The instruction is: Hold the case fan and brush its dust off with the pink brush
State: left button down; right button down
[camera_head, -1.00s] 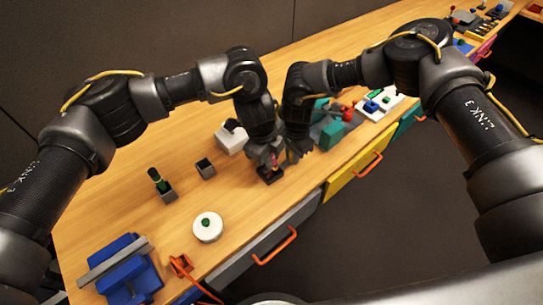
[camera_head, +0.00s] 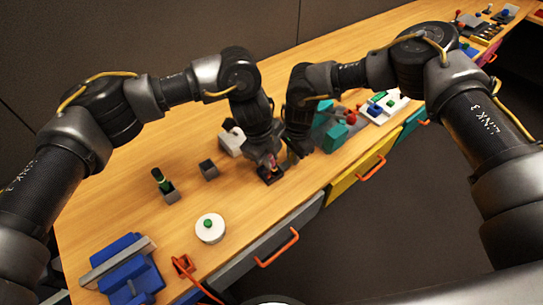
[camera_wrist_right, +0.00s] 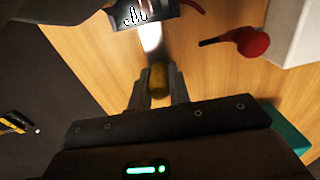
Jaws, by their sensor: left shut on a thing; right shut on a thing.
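The case fan (camera_head: 269,177) is a small dark square at the middle of the bench in the head view, with a pinkish patch just above it. My left gripper (camera_head: 268,157) is shut on it from above; its fingertips are partly hidden. My right gripper (camera_head: 297,152) is just right of the fan, tilted downward. In the right wrist view its fingers (camera_wrist_right: 158,92) are shut on a yellow-brown cylinder (camera_wrist_right: 159,78), apparently the brush handle. A pale streak runs from it toward a dark part with white marks at the top edge. The brush's pink part is not clear there.
A green bottle (camera_head: 161,181) in a grey holder, a grey cup (camera_head: 208,170) and a white disc (camera_head: 210,231) stand left. A white block (camera_head: 231,141) and teal box (camera_head: 334,136) stand near the grippers. Wood between is bare.

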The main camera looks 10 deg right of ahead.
pick_arm(q)
jog(key=shift+n+t, duration=0.3)
jog(key=shift+n, duration=0.1)
jog(key=w+a, duration=0.2)
jog(key=a, duration=0.1)
jog(key=shift+w+a, duration=0.15)
jog(key=shift+w, duration=0.2)
jog(key=shift+s+a, duration=0.25)
jog(key=shift+a, duration=0.45)
jog(key=shift+d, duration=0.1)
jog(key=shift+s+d, duration=1.8)
jog(key=shift+s, duration=0.15)
jog(key=shift+s+d+f, duration=0.15)
jog(key=shift+s, duration=0.25)
